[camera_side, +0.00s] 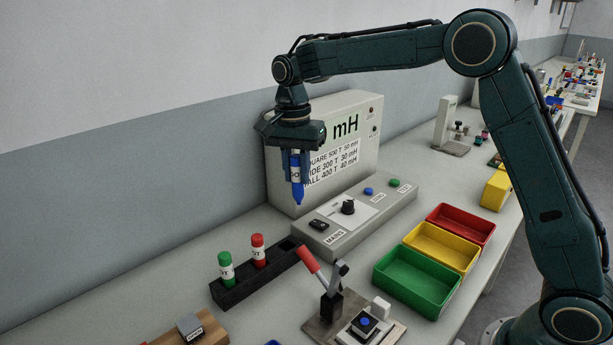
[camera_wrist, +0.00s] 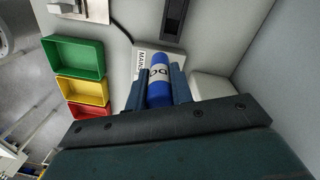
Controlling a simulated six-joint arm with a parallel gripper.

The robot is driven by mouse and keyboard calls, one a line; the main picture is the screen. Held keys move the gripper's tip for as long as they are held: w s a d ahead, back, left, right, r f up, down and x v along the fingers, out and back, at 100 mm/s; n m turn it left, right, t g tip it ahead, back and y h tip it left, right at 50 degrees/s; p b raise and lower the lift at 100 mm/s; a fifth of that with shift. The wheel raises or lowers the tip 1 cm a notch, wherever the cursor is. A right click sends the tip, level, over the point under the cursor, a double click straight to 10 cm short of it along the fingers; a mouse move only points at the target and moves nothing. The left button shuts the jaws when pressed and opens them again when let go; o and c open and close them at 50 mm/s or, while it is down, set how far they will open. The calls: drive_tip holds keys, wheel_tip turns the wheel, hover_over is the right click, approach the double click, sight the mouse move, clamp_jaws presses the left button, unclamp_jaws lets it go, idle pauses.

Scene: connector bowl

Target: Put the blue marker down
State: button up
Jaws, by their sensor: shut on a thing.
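The blue marker (camera_side: 297,187) hangs upright, tip down, in my gripper (camera_side: 294,160), in the air near the display box. In the wrist view the blue marker (camera_wrist: 159,80) shows between the two fingers of my gripper (camera_wrist: 159,88), which are shut on it. A black marker rack (camera_side: 256,276) stands on the bench below. It holds a green marker (camera_side: 226,268) and a red marker (camera_side: 258,250). An empty slot (camera_side: 287,244) shows at the rack's right end. The rack also shows in the wrist view (camera_wrist: 173,22).
The display box (camera_side: 330,140) and a control panel (camera_side: 350,218) stand right of the rack. Green (camera_side: 412,299), yellow (camera_side: 456,262) and red (camera_side: 478,234) trays lie further right. A red-handled lever device (camera_side: 322,285) stands in front of the rack. The wall is close behind.

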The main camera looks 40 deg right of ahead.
drive_tip(key=r+m, duration=0.1)
drive_tip(key=m, duration=0.1)
drive_tip(key=w+a+r+m, duration=0.1)
drive_tip(key=r+m, duration=0.1)
drive_tip(key=m, duration=0.1)
drive_tip(key=a+r+m, duration=0.1)
drive_tip(key=r+m, duration=0.1)
drive_tip(key=shift+w+a+m+t, duration=0.15)
drive_tip(key=shift+a+m+t, duration=0.1)
drive_tip(key=shift+m+t, duration=0.05)
drive_tip(key=shift+f, duration=0.1)
wheel_tip(320, 180, down, 20)
drive_tip(key=shift+r, duration=0.1)
idle(0.9)
drive_tip(key=o, duration=0.8)
